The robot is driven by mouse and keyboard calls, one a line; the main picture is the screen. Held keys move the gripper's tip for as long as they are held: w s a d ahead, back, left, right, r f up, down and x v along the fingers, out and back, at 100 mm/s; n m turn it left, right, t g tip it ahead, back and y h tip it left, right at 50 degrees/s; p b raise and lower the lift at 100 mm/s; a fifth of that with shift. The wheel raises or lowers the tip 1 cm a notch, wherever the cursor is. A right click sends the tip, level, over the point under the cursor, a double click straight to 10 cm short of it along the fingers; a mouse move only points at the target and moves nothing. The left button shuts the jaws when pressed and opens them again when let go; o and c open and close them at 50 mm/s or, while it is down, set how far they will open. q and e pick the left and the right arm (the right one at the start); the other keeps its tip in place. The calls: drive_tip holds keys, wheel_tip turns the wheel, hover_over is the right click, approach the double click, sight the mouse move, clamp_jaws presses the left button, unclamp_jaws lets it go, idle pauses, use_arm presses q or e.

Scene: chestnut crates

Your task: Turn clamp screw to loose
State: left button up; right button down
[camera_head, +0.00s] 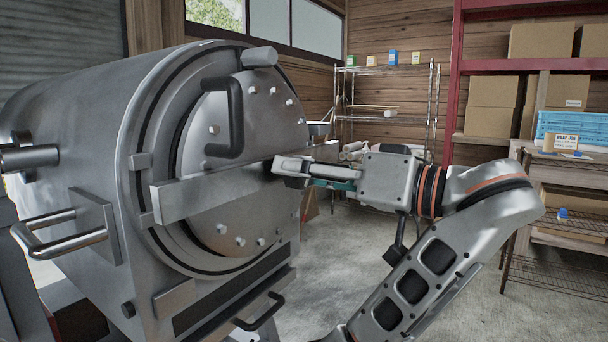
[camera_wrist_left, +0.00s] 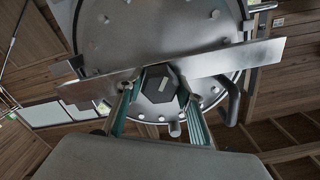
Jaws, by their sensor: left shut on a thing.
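A large steel vessel (camera_head: 85,95) with a round door (camera_head: 205,165) fills the left of the head view. A flat metal bar (camera_head: 185,200) lies across the door, also seen in the left wrist view (camera_wrist_left: 235,58). The clamp screw (camera_wrist_left: 159,84) shows in the left wrist view as a dark hexagonal head in front of the bar. My left gripper (camera_head: 280,167) is at the bar, with its fingers (camera_wrist_left: 158,92) on either side of the screw head, shut on it. In the head view the fingers mostly hide the screw. My right gripper is not in view.
A black door handle (camera_head: 237,115) stands out just left of and above my left gripper. A lower handle (camera_head: 262,312) and a side handle (camera_head: 60,237) also stick out. Wire shelves (camera_head: 385,120) and a red rack with cardboard boxes (camera_head: 540,40) stand behind. The concrete floor between is open.

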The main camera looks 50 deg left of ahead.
use_arm(q)
drive_tip(key=shift+n, duration=0.3)
drive_tip(key=o, duration=1.1)
drive_tip(key=shift+a, duration=0.1)
drive_tip(key=shift+v, duration=3.8)
drive_tip(key=shift+s, duration=0.1)
